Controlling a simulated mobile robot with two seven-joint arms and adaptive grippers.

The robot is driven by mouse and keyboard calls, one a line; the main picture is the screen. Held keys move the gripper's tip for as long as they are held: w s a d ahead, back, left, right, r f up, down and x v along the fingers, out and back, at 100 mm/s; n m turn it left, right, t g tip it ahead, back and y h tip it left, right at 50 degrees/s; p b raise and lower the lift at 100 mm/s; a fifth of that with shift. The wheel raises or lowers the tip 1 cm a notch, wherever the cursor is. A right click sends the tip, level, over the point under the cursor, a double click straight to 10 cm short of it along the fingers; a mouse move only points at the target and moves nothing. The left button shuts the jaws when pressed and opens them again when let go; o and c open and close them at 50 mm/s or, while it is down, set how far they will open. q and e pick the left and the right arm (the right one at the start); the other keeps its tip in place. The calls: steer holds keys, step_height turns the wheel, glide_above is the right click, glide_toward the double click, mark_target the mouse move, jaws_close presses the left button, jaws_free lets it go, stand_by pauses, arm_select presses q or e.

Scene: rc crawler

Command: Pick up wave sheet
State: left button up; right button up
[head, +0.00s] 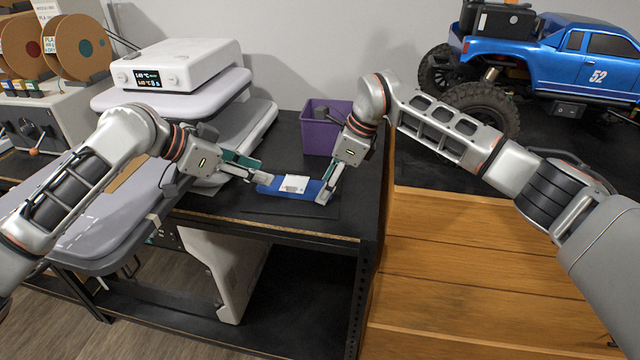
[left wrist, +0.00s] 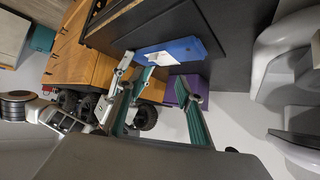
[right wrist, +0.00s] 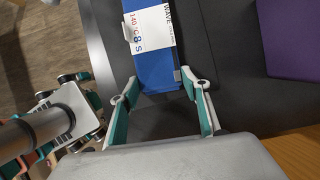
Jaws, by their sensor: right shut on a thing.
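The wave sheet is a blue flat piece (head: 294,184) with a white label, low over the black bench; I cannot tell if it touches the bench. It also shows in the left wrist view (left wrist: 182,49) and, with "WAVE 140 °C 8 S" readable, in the right wrist view (right wrist: 152,30). My right gripper (head: 323,192) is shut on its right end; in the right wrist view the fingers (right wrist: 158,82) stand on either side of its near end. My left gripper (head: 264,175) is by its left end, fingers apart in the left wrist view (left wrist: 165,82).
A purple bin (head: 318,128) stands behind the sheet. A white heat press with a display (head: 180,65) is to the left. A blue crawler truck (head: 570,60) stands on a black surface at right, above wooden drawers (head: 470,270). A dark mat (head: 290,207) lies near the bench's front edge.

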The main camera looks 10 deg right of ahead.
arm_select(q)
steer(key=s+d+n+g+y, duration=0.1)
steer(key=s+d+n+y, duration=0.2)
steer(key=d, duration=0.1)
steer(key=n+y, duration=0.5)
steer(key=n, duration=0.1)
glide_toward(291, 188)
steer(key=shift+t, duration=0.5)
steer(key=shift+s+x, duration=0.15)
steer(key=shift+x, duration=1.8)
steer(key=shift+s+x, duration=0.2)
steer(key=shift+x, duration=1.7)
steer(key=shift+a+f, duration=0.1)
steer(key=shift+f, duration=0.05)
steer(key=c, duration=0.8)
